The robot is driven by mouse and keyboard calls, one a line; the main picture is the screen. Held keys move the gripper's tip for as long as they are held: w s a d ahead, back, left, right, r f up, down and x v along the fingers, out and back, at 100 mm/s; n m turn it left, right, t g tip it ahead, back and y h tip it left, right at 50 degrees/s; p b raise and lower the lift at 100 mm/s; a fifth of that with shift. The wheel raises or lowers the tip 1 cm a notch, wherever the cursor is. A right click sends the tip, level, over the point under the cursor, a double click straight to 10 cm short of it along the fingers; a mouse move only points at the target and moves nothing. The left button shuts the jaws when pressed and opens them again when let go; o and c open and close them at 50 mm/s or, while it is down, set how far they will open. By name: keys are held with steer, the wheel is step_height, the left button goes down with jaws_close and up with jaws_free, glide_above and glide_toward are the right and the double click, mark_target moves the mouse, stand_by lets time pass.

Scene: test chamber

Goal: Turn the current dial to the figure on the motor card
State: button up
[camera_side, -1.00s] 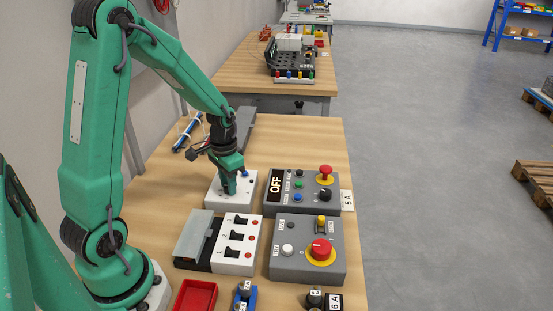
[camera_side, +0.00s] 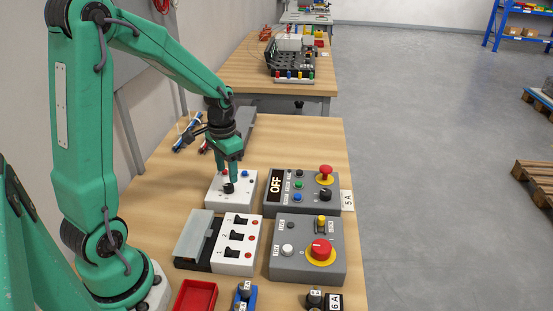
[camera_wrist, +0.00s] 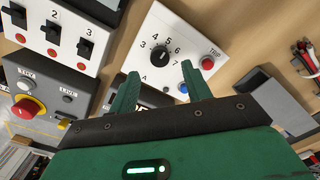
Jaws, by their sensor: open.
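The current dial is a black knob (camera_wrist: 159,56) on a white box (camera_side: 215,197). In the wrist view the figures 3 to 7 and an A ring the knob; I cannot tell which figure it points to. My gripper (camera_wrist: 159,70) is open, its two fingers apart near the knob's lower edge with nothing between them. In the side view my gripper (camera_side: 232,182) stands just behind and above the knob (camera_side: 228,188). A white card (camera_side: 347,200) reads 5 A, and another card (camera_side: 335,302) reads 6 A. I cannot tell which is the motor card.
The white box also bears a red TRIP button (camera_wrist: 208,62) and a blue button (camera_wrist: 184,88). Beside it stand the OFF panel (camera_side: 310,203), a white switch box (camera_side: 238,258) and a grey box with a red emergency button (camera_side: 320,249). A red tray (camera_side: 194,297) lies in front.

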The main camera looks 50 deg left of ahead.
mark_target(229, 188)
steer(key=shift+r, duration=1.55)
steer(key=s+d+r+t, duration=0.5)
steer(key=s+d+r, duration=0.6)
steer(key=d+r, duration=0.1)
steer(key=shift+d+t, duration=0.3)
steer(key=shift+d, duration=0.25)
steer(key=shift+o, duration=0.4)
steer(key=shift+s, duration=0.1)
